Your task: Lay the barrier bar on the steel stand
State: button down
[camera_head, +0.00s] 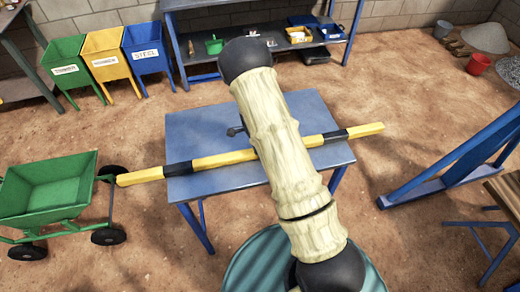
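The barrier bar (222,159), yellow with black bands, crosses above the top of a blue table-like stand (225,181) in the middle of the view. Both its ends reach past the stand's sides, the left end close to a green cart. I cannot tell whether the bar rests on the top or is slightly above it. My cream-coloured arm with black joints passes over the middle of the bar and hides part of it and of the stand. A small dark part shows just left of the arm, above the bar.
A green cart (50,194) stands at the left. Green, yellow and blue labelled bins (103,58) and a blue workbench (190,5) stand at the back. A blue frame (455,165) and a wooden-topped table (508,190) are at the right. Bare ground lies between them.

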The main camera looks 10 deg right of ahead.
jog(key=shift+s+a+f, duration=0.1)
jog(key=shift+f, duration=0.05)
dwell(0.3)
jog(key=c, duration=0.9)
grip_release()
jog(key=shift+r+p, duration=0.65)
jog(key=shift+r, duration=0.35)
jog(key=shift+a+r+p, duration=0.2)
jog(key=shift+r+p, duration=0.9)
jog(key=shift+r, duration=0.4)
jog(key=shift+a+r+p, duration=0.2)
jog(key=shift+r+p, duration=0.85)
jog(key=shift+r, duration=0.5)
jog(key=shift+a+r+p, duration=0.2)
jog(key=shift+r+p, duration=0.9)
jog(key=shift+r, duration=0.4)
jog(key=shift+r+p, duration=2.1)
jog(key=shift+r, duration=0.9)
